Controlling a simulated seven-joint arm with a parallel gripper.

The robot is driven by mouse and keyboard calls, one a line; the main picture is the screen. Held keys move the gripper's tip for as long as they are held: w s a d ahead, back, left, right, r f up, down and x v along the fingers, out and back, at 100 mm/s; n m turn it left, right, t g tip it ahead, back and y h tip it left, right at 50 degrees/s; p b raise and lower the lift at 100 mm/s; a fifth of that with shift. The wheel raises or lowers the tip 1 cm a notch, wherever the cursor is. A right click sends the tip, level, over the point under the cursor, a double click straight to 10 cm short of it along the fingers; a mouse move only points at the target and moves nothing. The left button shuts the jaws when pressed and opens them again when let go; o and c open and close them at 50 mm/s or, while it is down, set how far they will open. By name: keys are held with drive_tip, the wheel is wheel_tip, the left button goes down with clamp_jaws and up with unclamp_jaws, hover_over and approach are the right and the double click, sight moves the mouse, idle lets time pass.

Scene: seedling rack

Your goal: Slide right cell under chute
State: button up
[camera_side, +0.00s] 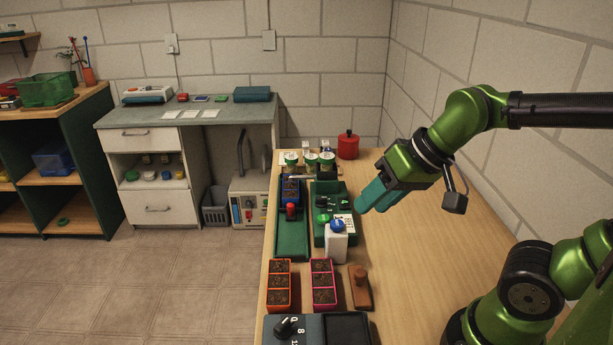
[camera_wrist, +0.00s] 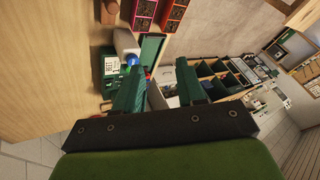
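A blue seedling cell tray (camera_side: 290,190) with dark soil sits toward the back of a long green track (camera_side: 291,240). A red knob (camera_side: 291,210) stands at its front end. A thin grey spout-like part (camera_side: 299,178) lies over the tray's far part; I cannot tell which cell is beneath it. My gripper (camera_side: 368,205) hangs in the air over the bench, right of the track and clear of the tray. In the wrist view its two green fingers (camera_wrist: 160,88) are apart with nothing held between them.
A white bottle with a blue cap (camera_side: 337,245) and a green unit (camera_side: 325,200) stand right of the track. Orange (camera_side: 279,285) and pink (camera_side: 322,283) cell trays, a wooden block (camera_side: 359,287) and a dial box (camera_side: 300,328) are nearer. The bench's right side (camera_side: 430,270) is clear.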

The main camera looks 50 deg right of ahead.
drive_tip(key=shift+o, duration=0.5)
drive_tip(key=w+d+f+g+h, duration=0.1)
drive_tip(key=w+f, duration=0.1)
drive_tip(key=w, duration=0.7)
drive_tip(key=w+d+f+g+h, duration=0.1)
drive_tip(key=w+d+f, duration=0.1)
drive_tip(key=w, duration=0.7)
drive_tip(key=shift+d+f+g+h, duration=0.15)
drive_tip(key=shift+f+g+h, duration=0.15)
drive_tip(key=shift+f+h, duration=0.15)
drive_tip(key=h, duration=0.1)
approach(291, 205)
drive_tip(key=shift+m, duration=0.3)
drive_tip(key=x, duration=0.8)
drive_tip(key=shift+f, duration=0.15)
clamp_jaws()
